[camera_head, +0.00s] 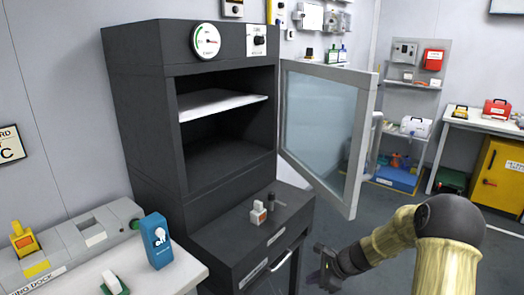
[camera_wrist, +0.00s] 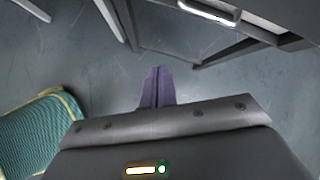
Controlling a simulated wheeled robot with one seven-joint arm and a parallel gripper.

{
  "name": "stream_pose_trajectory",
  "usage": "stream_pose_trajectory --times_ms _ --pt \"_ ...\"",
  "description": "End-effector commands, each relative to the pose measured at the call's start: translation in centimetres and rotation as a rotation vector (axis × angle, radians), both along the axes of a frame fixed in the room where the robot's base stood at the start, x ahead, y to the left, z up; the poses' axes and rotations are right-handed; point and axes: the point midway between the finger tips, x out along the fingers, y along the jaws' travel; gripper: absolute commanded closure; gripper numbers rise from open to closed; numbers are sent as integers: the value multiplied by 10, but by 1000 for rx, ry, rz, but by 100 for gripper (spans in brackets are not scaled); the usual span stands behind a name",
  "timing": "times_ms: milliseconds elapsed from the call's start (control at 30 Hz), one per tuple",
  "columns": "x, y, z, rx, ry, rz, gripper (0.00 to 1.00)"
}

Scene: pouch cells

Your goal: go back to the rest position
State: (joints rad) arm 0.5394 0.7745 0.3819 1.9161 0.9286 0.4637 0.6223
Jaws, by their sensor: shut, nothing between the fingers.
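My gripper (camera_head: 318,279) is low at the bottom of the head view, to the right of the dark cabinet's front drawer and apart from it. In the wrist view its two purple fingers (camera_wrist: 157,88) are together with nothing between them, above the grey floor. My arm, in a pale yellow sleeve, reaches in from the right of the head view.
A dark cabinet (camera_head: 140,110) stands with its glass door (camera_head: 325,125) swung open, above and beyond my gripper. Small items (camera_head: 258,212) sit on its front ledge. A grey dock (camera_head: 75,245) and a blue device (camera_head: 157,242) are on the left bench. Open floor lies right.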

Motion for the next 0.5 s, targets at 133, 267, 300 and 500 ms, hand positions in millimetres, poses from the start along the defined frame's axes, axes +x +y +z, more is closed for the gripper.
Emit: stream_pose_trajectory --times_ms 133,267,300,500 --pt "-45 17 22 -221 -73 310 100" --pt "-84 23 41 -391 -134 573 100" --pt "-96 23 47 -440 -153 652 100" --pt "-153 23 75 -656 -246 1039 100"
